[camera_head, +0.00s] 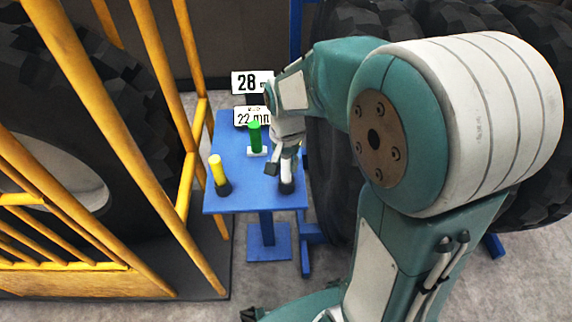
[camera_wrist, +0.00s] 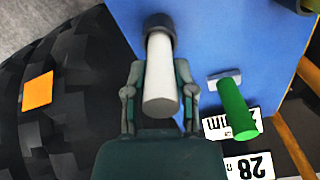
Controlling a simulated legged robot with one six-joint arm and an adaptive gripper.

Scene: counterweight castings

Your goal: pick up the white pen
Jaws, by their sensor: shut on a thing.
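The white pen (camera_head: 287,171) stands near the front right corner of the blue table, its lower end in a dark round holder (camera_head: 286,187). The wrist view shows the white pen (camera_wrist: 161,80) between my fingers, with its far end in the dark holder (camera_wrist: 158,28). My gripper (camera_head: 281,163) reaches down to it from behind in the head view. In the wrist view my gripper (camera_wrist: 159,88) has one finger on each side of the pen and is shut on it. Finger contact is partly hidden.
A green cylinder (camera_head: 255,137) stands on a white base mid-table. A yellow one (camera_head: 217,170) stands in a dark holder at the left. Number signs (camera_head: 247,82) stand at the back of the blue table (camera_head: 240,190). Yellow rails (camera_head: 110,130) and large tyres flank it.

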